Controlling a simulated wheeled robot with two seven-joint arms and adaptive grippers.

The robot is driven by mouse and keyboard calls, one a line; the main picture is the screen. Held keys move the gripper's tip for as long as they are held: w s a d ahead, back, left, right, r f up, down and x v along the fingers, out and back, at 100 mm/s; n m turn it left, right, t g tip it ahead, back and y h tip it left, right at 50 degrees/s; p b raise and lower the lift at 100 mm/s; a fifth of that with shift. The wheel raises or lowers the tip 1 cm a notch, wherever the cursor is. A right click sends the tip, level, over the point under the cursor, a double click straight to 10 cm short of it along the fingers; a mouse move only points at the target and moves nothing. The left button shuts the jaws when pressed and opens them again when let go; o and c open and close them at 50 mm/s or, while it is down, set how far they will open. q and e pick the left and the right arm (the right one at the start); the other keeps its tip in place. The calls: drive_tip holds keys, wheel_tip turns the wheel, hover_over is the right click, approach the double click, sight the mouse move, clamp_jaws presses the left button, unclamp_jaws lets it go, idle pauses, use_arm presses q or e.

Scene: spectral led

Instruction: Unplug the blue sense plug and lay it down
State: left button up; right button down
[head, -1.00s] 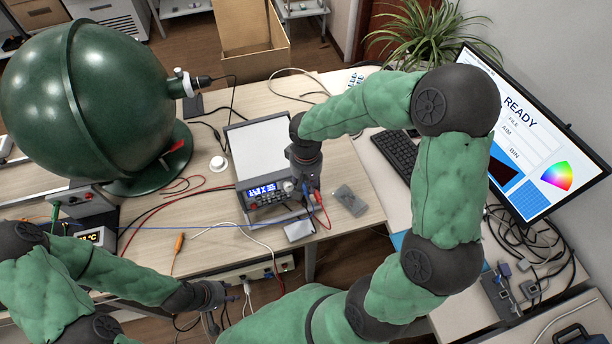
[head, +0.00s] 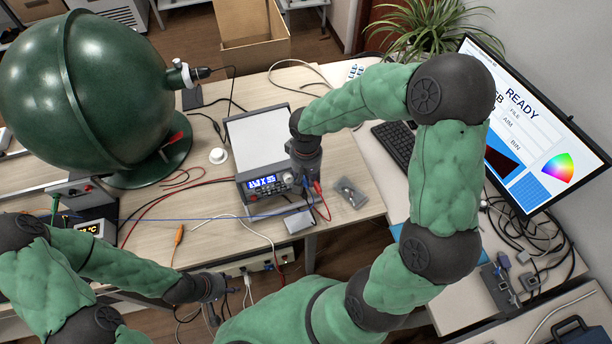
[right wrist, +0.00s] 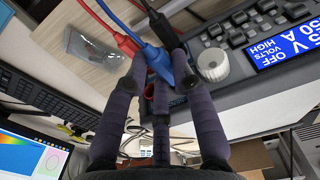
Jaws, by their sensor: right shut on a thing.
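The bench power supply (head: 258,140) has a lit blue display and knobs on its front. In the right wrist view, the blue plug (right wrist: 156,62) with its blue lead sits between the fingers of my right gripper (right wrist: 160,58). The gripper is shut on it, close to the supply's front panel (right wrist: 250,105). The fingers hide the plug's tip, so I cannot tell whether it is in its socket. A red plug (right wrist: 127,44) is just left of it and a black plug (right wrist: 163,28) just right. My left gripper (head: 218,296) hangs at the table's front edge, its fingers too small to judge.
A clear bag of small parts (head: 350,192) lies right of the supply. A grey box (head: 298,222) is in front. The green sphere (head: 85,90) stands left, with red and black leads across the table. A keyboard (head: 394,147) and monitor (head: 530,125) are right.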

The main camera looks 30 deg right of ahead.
drive_tip(key=shift+s+a+r, duration=0.15)
drive_tip(key=shift+s+r, duration=0.05)
drive_tip(key=shift+s, duration=0.55)
drive_tip(key=shift+s+a+r, duration=0.15)
drive_tip(key=shift+s, duration=0.6)
drive_tip(key=shift+s+r, duration=0.1)
drive_tip(key=shift+s, duration=0.4)
drive_tip(key=shift+a, duration=0.1)
drive_tip(key=w+a+f+b, duration=0.2)
drive_tip(key=w+a, duration=0.3)
drive_tip(key=a, duration=1.1)
drive_tip(key=w+a+f+b, duration=0.2)
drive_tip(key=w+a+f, duration=0.3)
drive_tip(key=a, duration=1.2)
drive_tip(key=w+a+f+b, duration=0.2)
drive_tip(key=w+a, duration=0.3)
drive_tip(key=a, duration=1.1)
drive_tip(key=shift+w+a+f, duration=0.2)
drive_tip(key=shift+a+f, duration=0.1)
drive_tip(key=shift+f, duration=0.4)
drive_tip(key=shift+f+b, duration=0.15)
drive_tip(key=shift+b, duration=0.15)
